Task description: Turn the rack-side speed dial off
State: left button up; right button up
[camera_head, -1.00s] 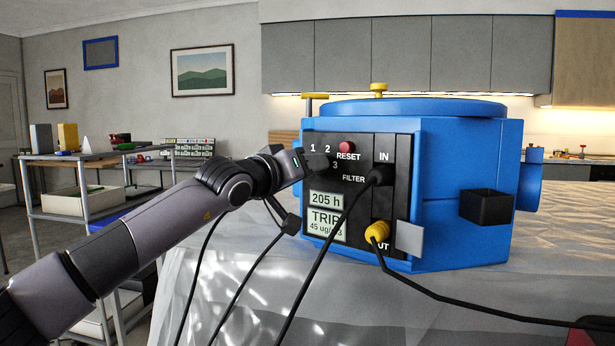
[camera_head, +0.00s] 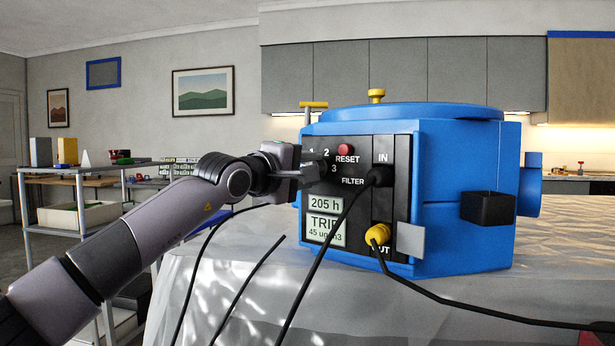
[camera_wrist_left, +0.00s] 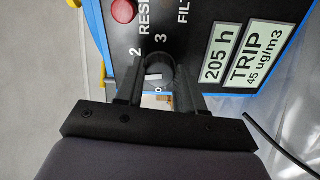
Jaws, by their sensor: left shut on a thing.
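A blue machine (camera_head: 465,240) stands on the sheet-covered table with a black control panel on its front left. The speed dial is a round black knob with a white mark (camera_wrist_left: 154,77) in the left wrist view. The digits 2 and 3 are beside it, and a 0 shows between the fingers. My left gripper (camera_wrist_left: 157,72) is shut on the dial, one finger on each side. In the head view my left gripper (camera_head: 308,172) is at the panel's upper left and hides the dial. My right gripper is not in view.
Close to the dial are the red RESET button (camera_head: 344,150), a black IN plug (camera_head: 378,176) and a yellow OUT plug (camera_head: 378,234). Two displays (camera_head: 325,218) read 205 h and TRIP. Black cables hang before the machine. A shelf cart (camera_head: 75,200) stands at left.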

pick_arm(q)
jog(key=shift+w+a+r+n+b, duration=0.1)
jog(key=shift+n+b, duration=1)
jog(key=shift+n, duration=2.7)
jog(key=shift+r+n+b, duration=0.1)
jog(key=shift+n+b, duration=1)
jog(key=shift+n, duration=2.7)
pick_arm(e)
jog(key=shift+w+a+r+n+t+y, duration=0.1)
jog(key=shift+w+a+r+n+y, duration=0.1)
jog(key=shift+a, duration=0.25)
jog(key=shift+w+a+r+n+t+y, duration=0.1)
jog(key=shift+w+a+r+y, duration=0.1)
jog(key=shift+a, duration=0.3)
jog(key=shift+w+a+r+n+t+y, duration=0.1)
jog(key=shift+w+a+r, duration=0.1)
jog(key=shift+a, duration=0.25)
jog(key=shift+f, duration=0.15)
pick_arm(q)
jog(key=o, duration=1)
jog(key=shift+o, duration=0.2)
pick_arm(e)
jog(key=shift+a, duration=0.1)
pick_arm(q)
jog(key=shift+a, duration=0.1)
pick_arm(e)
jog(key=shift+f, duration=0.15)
